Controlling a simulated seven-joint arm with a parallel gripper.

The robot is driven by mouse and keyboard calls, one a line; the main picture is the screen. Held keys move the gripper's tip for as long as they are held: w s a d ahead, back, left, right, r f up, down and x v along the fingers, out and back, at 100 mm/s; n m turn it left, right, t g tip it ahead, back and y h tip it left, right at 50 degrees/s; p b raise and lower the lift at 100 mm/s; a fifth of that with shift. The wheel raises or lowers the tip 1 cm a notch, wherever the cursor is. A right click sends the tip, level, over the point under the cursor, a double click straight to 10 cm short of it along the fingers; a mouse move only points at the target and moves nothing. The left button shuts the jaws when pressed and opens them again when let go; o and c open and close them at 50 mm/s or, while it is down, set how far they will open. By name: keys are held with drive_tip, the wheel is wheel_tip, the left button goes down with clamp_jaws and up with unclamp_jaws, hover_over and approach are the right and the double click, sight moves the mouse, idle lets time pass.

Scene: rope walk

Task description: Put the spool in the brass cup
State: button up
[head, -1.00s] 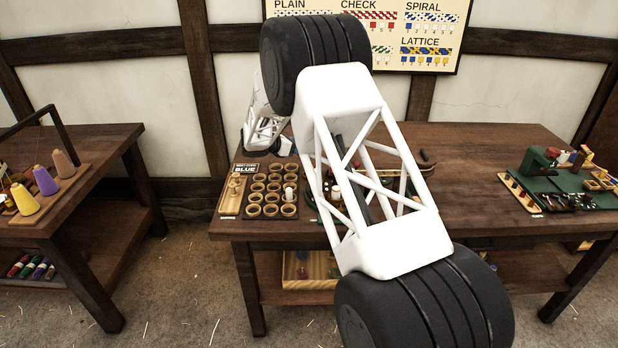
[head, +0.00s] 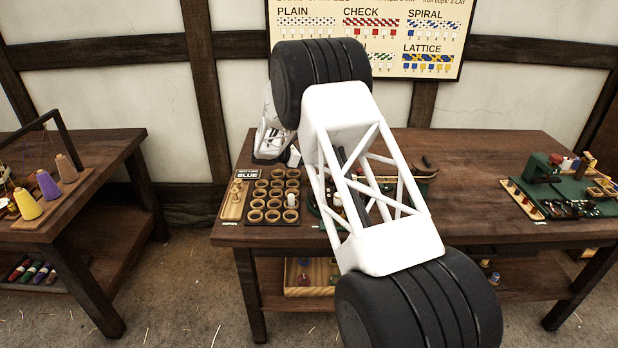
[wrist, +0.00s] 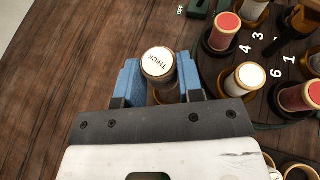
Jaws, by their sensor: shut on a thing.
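In the wrist view my gripper (wrist: 159,72) has its blue fingers on either side of a spool (wrist: 157,62) with a dark brownish rim and a white top marked THICK. It is shut on this spool. Brass-coloured cups, one at the wrist view's right (wrist: 231,86), hold red-wound and pale spools, apart from my gripper. Which one is the task's brass cup, I cannot tell. What lies under the held spool is mostly hidden. In the head view my own arm hides the fingers and the held spool.
A rack of round cups (head: 257,204) stands at the table's left, beside a small BLUE sign (head: 247,175). A green mat (head: 560,192) with tools lies at the right. Bare wood (head: 480,175) lies between. White numbers mark the dark surface by the filled cups.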

drive_tip(key=shift+f, duration=1.8)
drive_tip(key=shift+f, duration=1.9)
drive_tip(key=shift+f, duration=0.15)
drive_tip(key=o, duration=0.9)
drive_tip(key=v, duration=1.2)
drive_tip(key=shift+s, duration=0.1)
